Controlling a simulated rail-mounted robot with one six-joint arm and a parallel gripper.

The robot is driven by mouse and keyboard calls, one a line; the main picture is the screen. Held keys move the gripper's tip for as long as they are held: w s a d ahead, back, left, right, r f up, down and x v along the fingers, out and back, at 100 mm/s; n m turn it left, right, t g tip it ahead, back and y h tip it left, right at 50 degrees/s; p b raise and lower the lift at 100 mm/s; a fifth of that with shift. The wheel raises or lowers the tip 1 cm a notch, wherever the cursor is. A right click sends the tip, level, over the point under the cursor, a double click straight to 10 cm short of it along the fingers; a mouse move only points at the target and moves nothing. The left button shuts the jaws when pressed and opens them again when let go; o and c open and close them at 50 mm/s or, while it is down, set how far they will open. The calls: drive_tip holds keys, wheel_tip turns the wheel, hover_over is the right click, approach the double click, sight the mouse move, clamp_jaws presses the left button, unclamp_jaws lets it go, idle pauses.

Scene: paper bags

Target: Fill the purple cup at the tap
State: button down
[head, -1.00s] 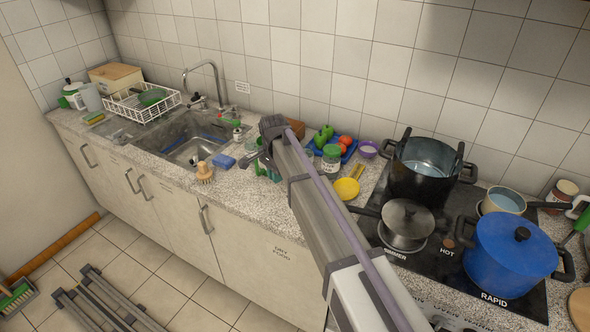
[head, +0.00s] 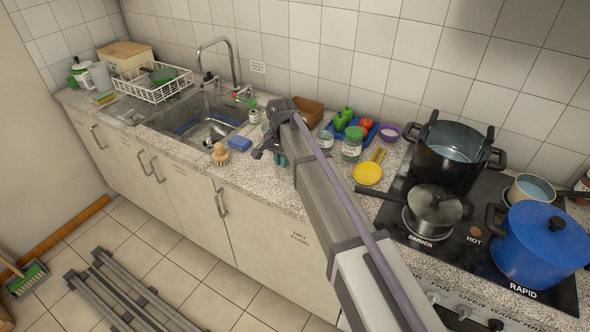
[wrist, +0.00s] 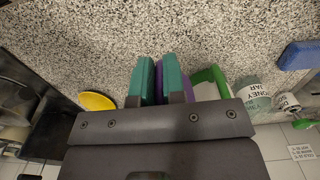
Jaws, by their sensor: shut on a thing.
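My gripper (head: 279,158) is over the counter, right of the sink; my arm hides much of it in the head view. In the wrist view its teal fingers (wrist: 159,72) are shut on the purple cup (wrist: 158,88), which shows between and beside them. The cup's rim and inside are hidden, and I cannot make it out in the head view. The tap (head: 232,62), a tall curved metal spout, stands behind the steel sink (head: 205,130), left of my gripper. I cannot see whether water runs.
A dish rack (head: 150,85) stands left of the sink. Pots, including a blue one (head: 541,243), fill the hob on the right.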

wheel_tip(320, 180, down, 8)
drive_tip(key=b, duration=0.5)
drive_tip(key=shift+b, duration=0.4)
drive_tip(key=shift+r+p, duration=0.3)
drive_tip(key=shift+f, duration=0.25)
drive_tip(key=c, duration=1.2)
unclamp_jaws()
drive_tip(key=shift+r, duration=0.1)
wheel_tip(320, 180, up, 13)
drive_tip(key=p, duration=1.2)
drive_tip(key=shift+f, duration=0.25)
drive_tip(key=shift+f, duration=0.1)
